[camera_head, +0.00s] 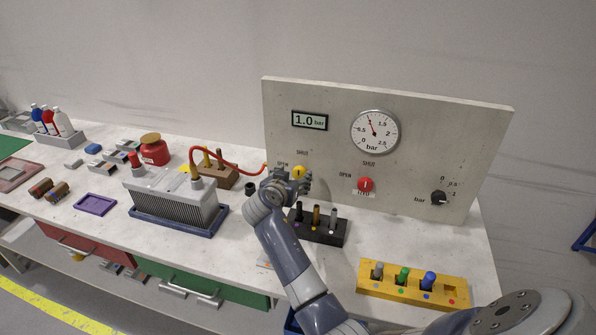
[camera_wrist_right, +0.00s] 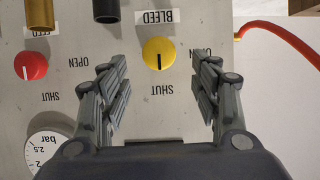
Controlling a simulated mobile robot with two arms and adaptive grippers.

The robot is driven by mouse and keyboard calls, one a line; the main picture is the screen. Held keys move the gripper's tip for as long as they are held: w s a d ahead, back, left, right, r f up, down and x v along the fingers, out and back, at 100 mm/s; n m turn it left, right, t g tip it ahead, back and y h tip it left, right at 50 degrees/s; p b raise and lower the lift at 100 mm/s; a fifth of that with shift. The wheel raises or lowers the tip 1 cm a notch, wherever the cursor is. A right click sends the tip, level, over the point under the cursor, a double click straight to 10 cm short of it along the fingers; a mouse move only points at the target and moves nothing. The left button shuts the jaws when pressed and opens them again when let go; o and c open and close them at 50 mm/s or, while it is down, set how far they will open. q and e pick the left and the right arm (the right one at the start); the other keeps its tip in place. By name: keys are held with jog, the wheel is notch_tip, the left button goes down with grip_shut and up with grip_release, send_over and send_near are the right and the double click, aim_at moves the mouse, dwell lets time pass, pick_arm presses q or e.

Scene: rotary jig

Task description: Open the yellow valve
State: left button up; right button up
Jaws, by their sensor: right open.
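The yellow valve (camera_head: 299,172) is a round knob low on the left of the upright grey panel. In the right wrist view the yellow valve (camera_wrist_right: 158,53) has a dark line pointing at the word SHUT, and a BLEED label is beside it. My right gripper (camera_head: 301,182) is in front of the panel at the knob. In the wrist view the open right gripper (camera_wrist_right: 162,75) has one finger on each side of the knob, with gaps between; contact with the panel cannot be told. The right finger partly covers the OPEN word. My left gripper is not in view.
A red knob (camera_head: 365,185) and a black knob (camera_head: 439,198) are further right on the panel (camera_head: 330,150), below a gauge (camera_head: 375,132). A black rack (camera_head: 328,235) stands just below the gripper. A red hose (camera_head: 245,167) runs at left. A yellow rack (camera_head: 400,287) stands in front.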

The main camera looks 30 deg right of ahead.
aim_at(299, 173)
jog(key=x, duration=0.4)
jog(key=shift+w+d+f, duration=0.1)
jog(key=shift+d+f, duration=0.05)
jog(key=shift+d, duration=0.05)
jog(key=shift+w+d+f+p, duration=0.3)
jog(key=shift+w+d+p, duration=0.05)
jog(key=shift+w+d, duration=0.15)
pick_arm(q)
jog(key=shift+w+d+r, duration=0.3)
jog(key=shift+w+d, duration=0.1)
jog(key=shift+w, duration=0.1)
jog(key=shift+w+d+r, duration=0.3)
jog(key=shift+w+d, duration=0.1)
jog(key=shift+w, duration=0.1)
pick_arm(e)
jog(key=shift+c, duration=0.9)
jog(key=shift+s, duration=0.1)
jog(key=c, duration=0.9)
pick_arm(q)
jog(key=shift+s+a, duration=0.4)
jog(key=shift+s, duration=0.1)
